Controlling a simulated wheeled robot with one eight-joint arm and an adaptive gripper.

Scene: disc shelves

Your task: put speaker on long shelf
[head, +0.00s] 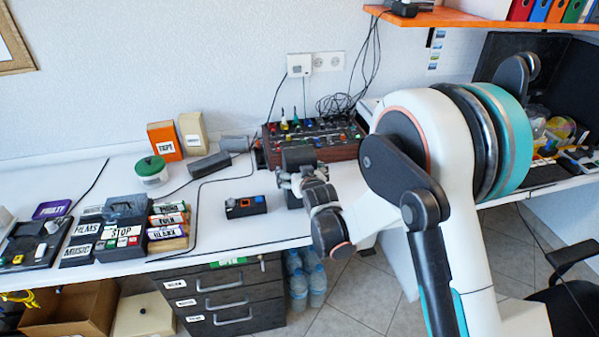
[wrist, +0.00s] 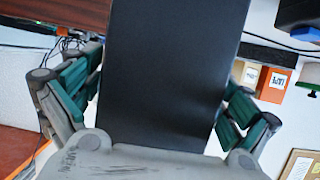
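The speaker appears to be the dark box at my gripper in the head view (head: 298,157). It fills the middle of the wrist view (wrist: 170,70). My gripper (head: 300,183) is around it, and in the wrist view its green-padded fingers (wrist: 165,98) lie against both sides of the box. My gripper looks shut on it. The head view does not show clearly whether the box touches the white table (head: 225,190). An orange wall shelf (head: 450,17) runs along the upper right; I cannot tell if it is the long shelf.
A red-and-black mixer (head: 315,140) with cables stands behind my gripper. A small black box with an orange button (head: 245,206) lies to its left. Labelled boxes (head: 122,232) and a green-lidded jar (head: 151,170) stand further left. Colourful binders (head: 555,10) occupy the orange shelf's right end.

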